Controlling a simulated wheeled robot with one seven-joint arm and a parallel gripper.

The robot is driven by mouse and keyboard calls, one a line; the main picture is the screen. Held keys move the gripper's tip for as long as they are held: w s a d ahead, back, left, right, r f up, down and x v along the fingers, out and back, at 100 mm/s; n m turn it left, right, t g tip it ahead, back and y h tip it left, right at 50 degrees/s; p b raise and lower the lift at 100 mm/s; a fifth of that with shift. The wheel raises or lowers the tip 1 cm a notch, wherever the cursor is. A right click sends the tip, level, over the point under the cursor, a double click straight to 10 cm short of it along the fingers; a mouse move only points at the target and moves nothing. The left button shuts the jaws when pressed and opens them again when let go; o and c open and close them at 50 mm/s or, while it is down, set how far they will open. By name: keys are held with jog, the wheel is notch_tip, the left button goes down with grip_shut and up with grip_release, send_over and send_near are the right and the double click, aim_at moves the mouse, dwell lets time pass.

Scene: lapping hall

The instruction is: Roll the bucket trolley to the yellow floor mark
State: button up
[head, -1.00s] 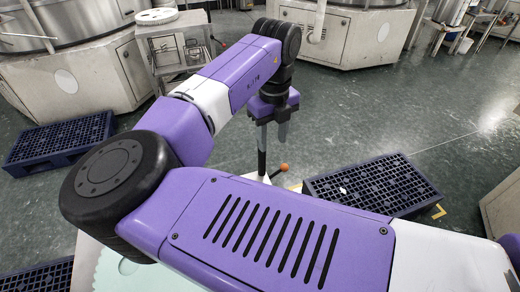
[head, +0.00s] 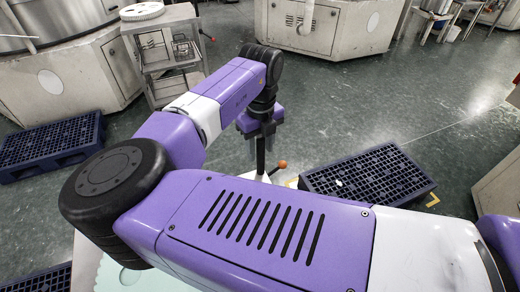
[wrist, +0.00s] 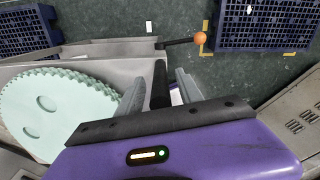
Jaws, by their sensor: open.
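My gripper (head: 262,140) is open and points down. In the wrist view its two grey fingers (wrist: 158,90) stand on either side of a black upright bar (wrist: 160,82), with gaps showing on both sides. The bar belongs to a grey trolley (wrist: 105,50) close to me, with an orange ball-ended lever (wrist: 200,38). A mint-green toothed disc (wrist: 55,108) lies on this trolley. No bucket is clearly visible on it, and my arm hides much of it in the head view. Yellow corner marks (head: 433,200) show on the floor at the right-hand pallet.
A dark blue pallet (head: 367,175) lies right of the trolley, and another (head: 50,145) lies left. A steel trolley (head: 165,60) with a white toothed disc stands at the back left. Large machines (head: 325,28) line the back. Open green floor lies between.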

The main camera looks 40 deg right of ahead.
jog(key=shift+f, duration=0.7)
grip_shut()
jog(key=shift+r, duration=0.1)
dwell(0.9)
